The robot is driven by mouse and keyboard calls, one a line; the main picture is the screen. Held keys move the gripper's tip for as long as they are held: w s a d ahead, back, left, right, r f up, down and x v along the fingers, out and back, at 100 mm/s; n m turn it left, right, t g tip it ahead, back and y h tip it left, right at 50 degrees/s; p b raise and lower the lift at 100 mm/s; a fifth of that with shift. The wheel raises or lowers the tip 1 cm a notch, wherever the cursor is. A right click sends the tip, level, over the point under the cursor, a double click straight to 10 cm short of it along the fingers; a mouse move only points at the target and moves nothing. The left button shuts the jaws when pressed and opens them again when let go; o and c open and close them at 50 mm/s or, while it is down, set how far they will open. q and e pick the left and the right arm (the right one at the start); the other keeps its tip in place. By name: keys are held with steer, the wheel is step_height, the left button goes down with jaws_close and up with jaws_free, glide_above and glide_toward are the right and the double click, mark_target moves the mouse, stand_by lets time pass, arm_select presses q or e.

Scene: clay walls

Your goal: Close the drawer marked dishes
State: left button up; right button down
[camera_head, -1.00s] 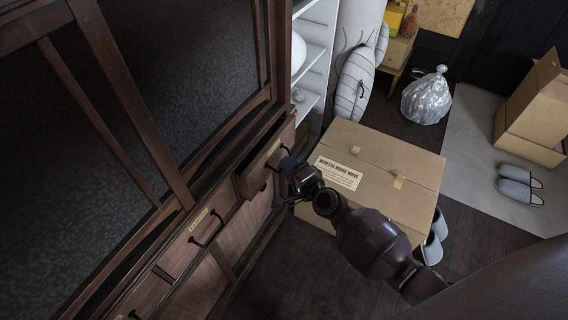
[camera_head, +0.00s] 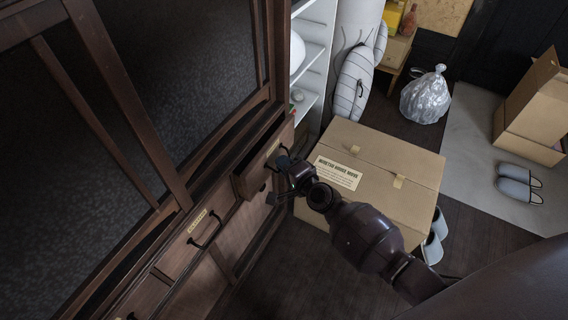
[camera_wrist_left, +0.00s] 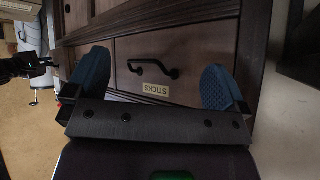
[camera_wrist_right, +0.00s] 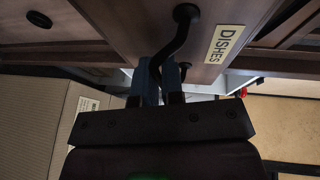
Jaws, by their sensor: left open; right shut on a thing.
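The drawer marked dishes (camera_head: 252,179) stands partly pulled out of the dark wooden cabinet in the head view. Its DISHES label (camera_wrist_right: 224,44) and dark curved handle (camera_wrist_right: 181,35) show large in the right wrist view. My right gripper (camera_head: 284,163) is at the drawer front; in the right wrist view its blue fingers (camera_wrist_right: 158,82) are shut on the handle. My left gripper (camera_wrist_left: 152,82) is open and empty in the left wrist view, facing the drawer marked STICKS (camera_wrist_left: 190,62), whose handle (camera_wrist_left: 153,69) shows between its fingers. The left gripper is not seen in the head view.
A cardboard box (camera_head: 385,165) stands on the floor right beside my right forearm. A white shelf (camera_head: 314,50) is beyond the cabinet. Slippers (camera_head: 520,184), a silver bag (camera_head: 425,96) and another box (camera_head: 535,110) lie farther right. Dark floor in front of the cabinet is clear.

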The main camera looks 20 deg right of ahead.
mark_target(272, 159)
steer(key=shift+w+a, duration=1.25)
steer(key=shift+w, duration=0.3)
steer(key=c, duration=1.3)
jaws_free()
steer(key=shift+w, duration=0.1)
steer(key=shift+r, duration=0.15)
steer(key=shift+s+r, duration=0.2)
steer(key=shift+s, duration=0.15)
steer(key=p+v, duration=0.1)
steer(key=v, duration=0.9)
steer(key=shift+s+f+p, duration=0.15)
steer(key=shift+f+p, duration=0.25)
steer(key=shift+s+d, duration=0.1)
steer(key=shift+d, duration=0.05)
